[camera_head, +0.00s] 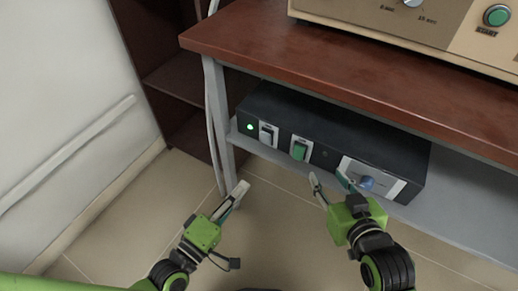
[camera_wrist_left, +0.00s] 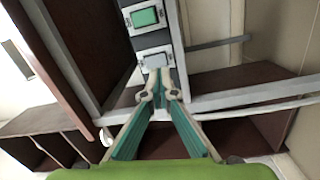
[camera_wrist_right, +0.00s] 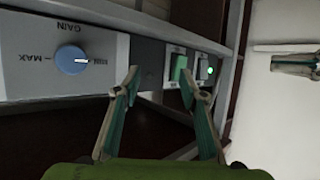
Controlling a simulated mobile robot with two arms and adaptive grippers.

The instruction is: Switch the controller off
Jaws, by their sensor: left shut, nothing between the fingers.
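The controller (camera_head: 330,130) is a dark box on the shelf under the table. Its front has a lit green light (camera_head: 250,127), a pale grey rocker switch (camera_head: 268,134), a green rocker switch (camera_head: 300,148) and a blue GAIN knob (camera_head: 367,183). The knob's white mark points toward MIN in the right wrist view (camera_wrist_right: 72,60). My left gripper (camera_head: 241,187) is shut and empty, below and in front of the grey switch; its tips (camera_wrist_left: 160,92) appear just under that switch in the left wrist view. My right gripper (camera_head: 330,179) is open and empty, near the panel's knob end.
The red-brown tabletop (camera_head: 330,65) overhangs the controller and carries a beige device (camera_head: 450,35) with a green START button (camera_head: 497,15). A grey table leg (camera_head: 217,125) stands just left of the controller. The tiled floor before the shelf is clear.

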